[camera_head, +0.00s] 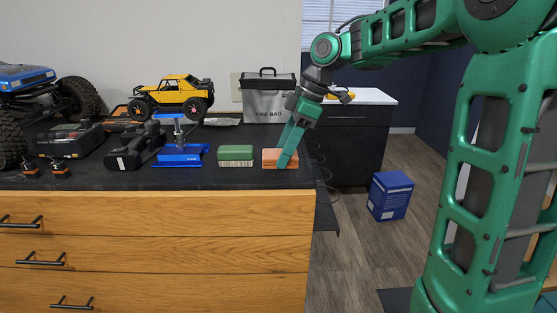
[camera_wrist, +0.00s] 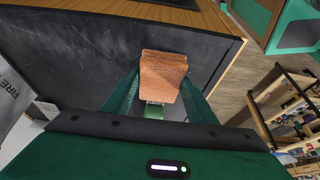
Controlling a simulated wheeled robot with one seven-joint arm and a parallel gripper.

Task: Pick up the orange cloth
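The orange cloth (camera_head: 270,157) is a small folded block lying on the dark worktop near its front right corner. My gripper (camera_head: 284,163) reaches down over it, and a green finger hides part of the cloth in the head view. In the wrist view the cloth (camera_wrist: 163,72) shows between the tips of the two spread fingers, one on each side. My gripper (camera_wrist: 161,80) looks open around the cloth; whether the fingers touch its sides is hard to tell.
A blue stand (camera_head: 183,153), a black tool (camera_head: 135,148) and a yellow crawler (camera_head: 176,95) are farther left. A grey fire bag (camera_head: 268,98) stands behind. The worktop ends just right of the orange cloth.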

